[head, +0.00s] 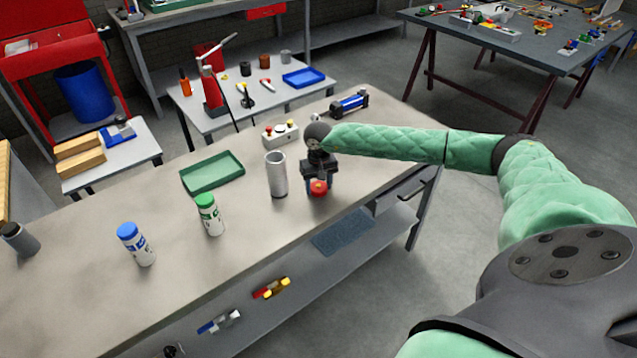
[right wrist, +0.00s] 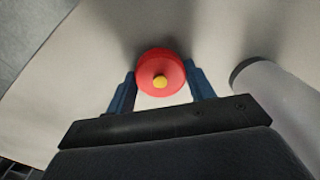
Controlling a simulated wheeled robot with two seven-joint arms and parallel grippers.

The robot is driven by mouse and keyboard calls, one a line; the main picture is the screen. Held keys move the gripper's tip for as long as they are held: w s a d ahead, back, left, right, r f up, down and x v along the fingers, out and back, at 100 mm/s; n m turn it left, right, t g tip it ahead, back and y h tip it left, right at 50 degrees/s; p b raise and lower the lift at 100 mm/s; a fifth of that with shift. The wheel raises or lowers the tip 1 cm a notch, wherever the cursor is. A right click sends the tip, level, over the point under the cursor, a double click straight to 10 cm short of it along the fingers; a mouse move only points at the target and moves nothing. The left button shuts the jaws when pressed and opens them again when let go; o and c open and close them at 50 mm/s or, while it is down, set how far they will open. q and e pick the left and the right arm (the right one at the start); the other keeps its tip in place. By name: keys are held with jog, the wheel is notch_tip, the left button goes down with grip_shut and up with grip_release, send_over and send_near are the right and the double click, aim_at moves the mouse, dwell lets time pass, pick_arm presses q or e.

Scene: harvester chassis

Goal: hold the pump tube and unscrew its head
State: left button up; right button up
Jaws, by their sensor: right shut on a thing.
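A grey metal tube (head: 276,174) stands upright on the workbench with an open-looking top; I take it as the pump tube. It also shows at the right of the right wrist view (right wrist: 275,95), apart from the jaws. My right gripper (head: 318,182) points down just right of the tube, shut on a round red head (head: 318,188). In the right wrist view the red head (right wrist: 160,65) sits between both blue fingers, with a yellow centre. Whether it touches the bench is unclear. My left gripper is not in view.
On the workbench (head: 110,293) are a green tray (head: 212,173), a green-capped bottle (head: 209,214), a blue-capped bottle (head: 136,244), a dark-capped grey cylinder (head: 20,240), a button box (head: 281,133) and a blue-and-black cylinder device (head: 349,103). The bench front middle is clear.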

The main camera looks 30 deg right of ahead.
jog(key=shift+f, duration=0.25)
jog(key=shift+f, duration=0.1)
jog(key=o, duration=1.1)
jog(key=shift+c, duration=0.2)
